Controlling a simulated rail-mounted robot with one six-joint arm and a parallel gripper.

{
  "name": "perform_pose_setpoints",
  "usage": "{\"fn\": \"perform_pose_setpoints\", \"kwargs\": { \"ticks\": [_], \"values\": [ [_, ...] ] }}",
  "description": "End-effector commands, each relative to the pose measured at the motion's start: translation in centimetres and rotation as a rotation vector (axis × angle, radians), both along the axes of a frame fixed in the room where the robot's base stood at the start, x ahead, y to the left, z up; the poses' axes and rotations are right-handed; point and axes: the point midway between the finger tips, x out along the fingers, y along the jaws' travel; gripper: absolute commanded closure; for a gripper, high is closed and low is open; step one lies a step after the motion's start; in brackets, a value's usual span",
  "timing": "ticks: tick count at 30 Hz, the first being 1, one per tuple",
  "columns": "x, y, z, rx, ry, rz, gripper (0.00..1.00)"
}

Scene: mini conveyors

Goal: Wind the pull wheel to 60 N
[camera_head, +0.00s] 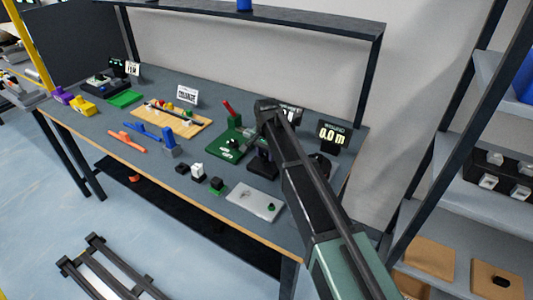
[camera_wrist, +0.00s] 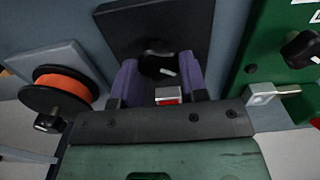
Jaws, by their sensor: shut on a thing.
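In the wrist view, a round black wheel (camera_wrist: 152,66) with a white pointer mark sits on a dark block (camera_wrist: 125,28). I take it to be the pull wheel. My gripper (camera_wrist: 159,62) has its purple fingers on either side of this wheel, shut on it. A small red-and-white readout (camera_wrist: 168,97) shows just below the wheel; its value is too small to read. In the head view my arm reaches over the right part of the bench and hides most of the wheel and a white display (camera_head: 291,113) behind it.
A spool of orange line (camera_wrist: 62,88) stands left of the wheel. A green board (camera_wrist: 262,62) with a black knob and metal lever is close on the right. A "WOUND 0.0 m" display (camera_head: 333,134) stands at the bench's right end. A grey plate (camera_head: 245,202) lies near the front edge.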

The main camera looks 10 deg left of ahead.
Motion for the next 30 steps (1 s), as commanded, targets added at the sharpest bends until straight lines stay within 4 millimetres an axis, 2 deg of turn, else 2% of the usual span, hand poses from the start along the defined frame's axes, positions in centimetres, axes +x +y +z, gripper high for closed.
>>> {"fn": "perform_pose_setpoints", "kwargs": {
  "ticks": [8,9,13,23,26,30],
  "values": [
    [-0.1,0.0,0.0,-0.001,0.001,0.000,0.84],
    [-0.1,0.0,0.0,-0.001,0.001,0.000,0.54],
    [0.0,0.0,0.0,-0.001,0.001,0.001,0.34],
    [0.0,0.0,0.4,0.000,0.000,0.001,0.34],
    [0.0,0.0,1.7,0.000,0.000,0.001,0.34],
    [0.0,0.0,4.9,0.000,0.000,0.001,0.34]
  ]
}}
